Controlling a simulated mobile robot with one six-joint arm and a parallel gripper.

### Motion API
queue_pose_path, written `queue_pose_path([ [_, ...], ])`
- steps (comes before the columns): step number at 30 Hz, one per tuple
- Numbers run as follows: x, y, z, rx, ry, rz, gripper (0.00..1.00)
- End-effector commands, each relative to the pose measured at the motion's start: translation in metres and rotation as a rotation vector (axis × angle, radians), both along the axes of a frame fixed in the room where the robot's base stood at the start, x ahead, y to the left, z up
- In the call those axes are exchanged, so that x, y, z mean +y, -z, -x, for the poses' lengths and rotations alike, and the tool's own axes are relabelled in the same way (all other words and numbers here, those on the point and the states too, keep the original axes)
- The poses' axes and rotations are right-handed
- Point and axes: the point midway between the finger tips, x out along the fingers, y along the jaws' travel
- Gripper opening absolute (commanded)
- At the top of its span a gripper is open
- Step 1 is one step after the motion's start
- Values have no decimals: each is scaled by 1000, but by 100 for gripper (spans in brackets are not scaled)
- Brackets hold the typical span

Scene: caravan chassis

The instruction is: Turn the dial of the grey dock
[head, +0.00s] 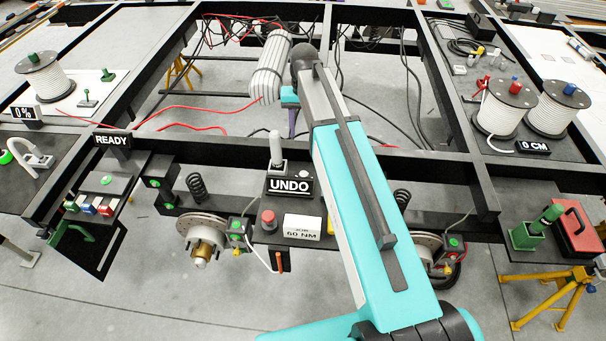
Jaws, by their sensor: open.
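I cannot tell for certain which fixture is the grey dock. No dial is clear on either at this size. My arm crosses the middle of the head view. A small teal and purple end part, seemingly my gripper (292,122), shows left of the arm over the open frame. It is well above and behind these boxes, and its fingertips are too small and hidden to make out. Nothing is seen held.
A READY sign (112,140) is left. Cable reels (503,105) stand right, a red toolbox (577,230) below. Red cables cross the frame opening.

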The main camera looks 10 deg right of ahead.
Motion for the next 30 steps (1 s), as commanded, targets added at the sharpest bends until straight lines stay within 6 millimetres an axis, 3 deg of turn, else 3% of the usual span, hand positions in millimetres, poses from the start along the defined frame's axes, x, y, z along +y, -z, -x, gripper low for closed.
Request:
queue_pose_path([
  [15, 1, 69, 0, 0, -1, 0, 44],
  [30, 1, 75, 0, 0, -2, 0, 44],
])
